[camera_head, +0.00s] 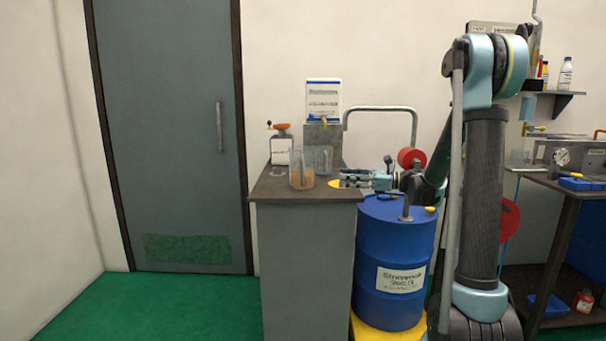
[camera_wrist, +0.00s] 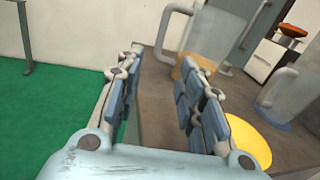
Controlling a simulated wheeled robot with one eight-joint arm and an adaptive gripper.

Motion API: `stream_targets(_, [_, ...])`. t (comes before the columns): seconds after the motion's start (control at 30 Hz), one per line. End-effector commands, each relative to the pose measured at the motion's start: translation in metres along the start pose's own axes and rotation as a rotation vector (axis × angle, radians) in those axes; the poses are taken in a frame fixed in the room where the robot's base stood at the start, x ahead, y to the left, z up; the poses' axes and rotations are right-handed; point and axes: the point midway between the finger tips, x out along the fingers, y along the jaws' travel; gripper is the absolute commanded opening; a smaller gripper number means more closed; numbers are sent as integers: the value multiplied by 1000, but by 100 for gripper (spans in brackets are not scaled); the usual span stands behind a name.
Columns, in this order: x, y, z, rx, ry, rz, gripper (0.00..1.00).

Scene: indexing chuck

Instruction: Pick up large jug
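A large clear jug (camera_head: 302,172) with amber liquid low inside stands upright on the dark counter top. In the wrist view the jug (camera_wrist: 214,38) stands beyond my right finger, which hides part of it, and its handle points left. My gripper (camera_head: 343,178) is at the counter's right side, fingers toward the jug, with a gap between them. In the wrist view my gripper (camera_wrist: 165,62) has its two fingers apart with nothing between them. A second clear jug (camera_head: 323,158) stands just behind and right of the first; I cannot tell its size well.
The counter (camera_head: 305,192) also holds a white container with an orange-topped lid (camera_head: 281,147) and a blue-and-white dispenser on a block (camera_head: 322,100). A yellow disc (camera_wrist: 248,140) lies near my right finger. A blue drum (camera_head: 392,265) stands right of the counter.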

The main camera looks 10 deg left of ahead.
Motion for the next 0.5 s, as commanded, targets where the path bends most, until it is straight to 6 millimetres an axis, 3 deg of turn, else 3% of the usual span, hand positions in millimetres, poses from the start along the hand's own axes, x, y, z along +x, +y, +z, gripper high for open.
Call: stream_targets(0.5, [82,1,0,-1,1,4,35])
